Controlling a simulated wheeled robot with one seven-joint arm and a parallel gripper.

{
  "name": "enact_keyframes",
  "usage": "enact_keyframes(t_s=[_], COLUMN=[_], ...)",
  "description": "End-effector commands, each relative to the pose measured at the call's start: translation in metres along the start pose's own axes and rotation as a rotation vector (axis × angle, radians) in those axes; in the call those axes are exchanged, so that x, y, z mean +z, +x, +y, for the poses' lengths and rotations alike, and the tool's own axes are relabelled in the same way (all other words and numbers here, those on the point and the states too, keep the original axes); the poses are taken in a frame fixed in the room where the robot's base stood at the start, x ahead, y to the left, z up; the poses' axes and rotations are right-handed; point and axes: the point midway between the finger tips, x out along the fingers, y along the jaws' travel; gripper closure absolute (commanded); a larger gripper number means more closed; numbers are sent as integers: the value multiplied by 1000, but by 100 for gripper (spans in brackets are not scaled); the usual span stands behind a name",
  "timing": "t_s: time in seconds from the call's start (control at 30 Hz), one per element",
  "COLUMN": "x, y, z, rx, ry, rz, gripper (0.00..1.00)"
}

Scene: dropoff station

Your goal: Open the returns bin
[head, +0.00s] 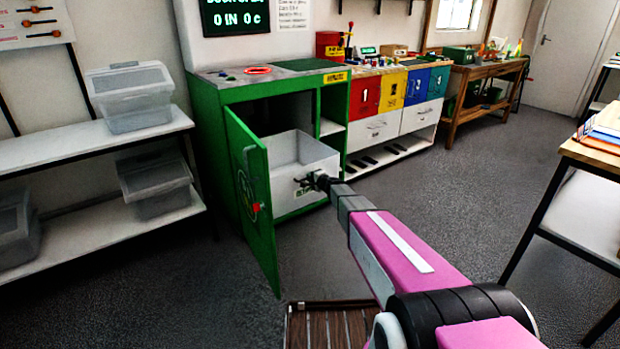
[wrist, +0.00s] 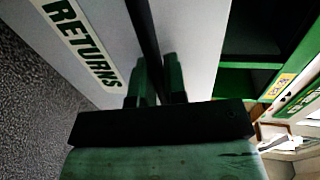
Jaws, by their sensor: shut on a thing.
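The white returns bin (head: 303,150) sticks out of the lower opening of the green cabinet (head: 205,130), beside its swung-open green door (head: 252,200). In the wrist view its pale front carries a green RETURNS label (wrist: 88,50). A dark handle bar (wrist: 143,35) runs along that front. My gripper (head: 310,182) is at the bin's front face, and in the wrist view (wrist: 160,82) its green fingers are shut on the bar. My gripper hides part of the label in the head view. The bin's far end is hidden inside the cabinet.
A slatted brown thing (head: 325,325) lies on the floor in front of the cabinet, close to my arm. White shelves (head: 85,145) with clear boxes stand at left. Numbered coloured lockers (head: 390,92) adjoin at right. A table edge (head: 575,150) stands far right; floor between is clear.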

Motion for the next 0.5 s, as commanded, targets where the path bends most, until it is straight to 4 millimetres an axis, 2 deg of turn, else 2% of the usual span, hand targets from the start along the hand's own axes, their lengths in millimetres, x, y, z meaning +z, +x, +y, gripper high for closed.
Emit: enact_keyframes(t_s=[0.17,0.2,0.23,0.5], x=[1,1,1,0], y=[0,0,0,0], z=[1,1,1,0], rx=[1,1,1,0], ry=[-1,-1,-1,0], rz=[-2,-2,-2,-1], gripper=[100,81,78,78])
